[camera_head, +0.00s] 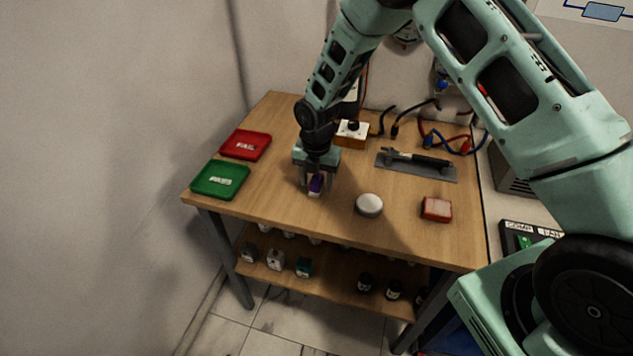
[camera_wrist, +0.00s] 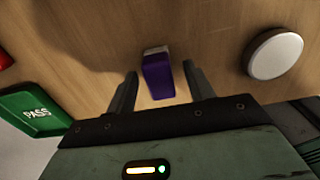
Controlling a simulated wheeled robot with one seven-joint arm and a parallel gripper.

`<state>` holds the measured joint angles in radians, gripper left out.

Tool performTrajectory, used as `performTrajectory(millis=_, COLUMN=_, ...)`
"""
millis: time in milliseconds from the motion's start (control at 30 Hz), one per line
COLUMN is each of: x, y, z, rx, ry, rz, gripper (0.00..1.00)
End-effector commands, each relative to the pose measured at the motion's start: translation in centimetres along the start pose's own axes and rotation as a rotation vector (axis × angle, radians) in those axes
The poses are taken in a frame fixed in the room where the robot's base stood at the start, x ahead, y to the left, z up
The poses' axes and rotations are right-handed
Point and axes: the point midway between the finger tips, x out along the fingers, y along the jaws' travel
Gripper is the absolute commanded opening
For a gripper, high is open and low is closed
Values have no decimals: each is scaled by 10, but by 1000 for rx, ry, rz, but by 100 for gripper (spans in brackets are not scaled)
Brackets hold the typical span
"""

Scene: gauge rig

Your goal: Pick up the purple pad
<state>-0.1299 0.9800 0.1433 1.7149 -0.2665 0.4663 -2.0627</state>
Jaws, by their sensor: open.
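The purple pad (camera_wrist: 158,78) is a small block with a pale end, on the wooden table. In the wrist view it sits between the two fingers of my gripper (camera_wrist: 160,88), with a gap on each side. In the head view the purple pad (camera_head: 316,183) shows under my gripper (camera_head: 316,184), partly hidden by the fingers. My gripper is open and points down at the table. I cannot tell how far the fingertips are above the tabletop.
A green PASS tray (camera_head: 220,180) and a red FAIL tray (camera_head: 246,145) lie at the left. A round white disc (camera_head: 369,205) and a red box (camera_head: 436,209) stand to the right. Behind are a grey mat with a tool (camera_head: 416,164) and a white-topped box (camera_head: 351,134).

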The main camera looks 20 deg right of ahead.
Motion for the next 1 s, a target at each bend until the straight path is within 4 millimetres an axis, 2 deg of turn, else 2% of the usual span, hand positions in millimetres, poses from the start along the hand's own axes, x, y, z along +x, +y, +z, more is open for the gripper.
performTrajectory(millis=200, x=1, y=0, z=0, rx=0, ry=-1, rz=1, gripper=53)
performTrajectory(millis=367, x=1, y=0, z=0, rx=0, ry=-1, rz=1, gripper=8)
performTrajectory(millis=467, x=0, y=0, z=0, rx=0, ry=-1, rz=1, gripper=1)
performTrajectory(millis=767, x=-6, y=1, z=1, rx=0, ry=-1, rz=2, gripper=1)
performTrajectory(millis=867, x=-20, y=1, z=2, rx=0, ry=-4, rz=4, gripper=1)
performTrajectory(millis=1000, x=-49, y=0, z=2, rx=1, ry=-5, rz=5, gripper=1)
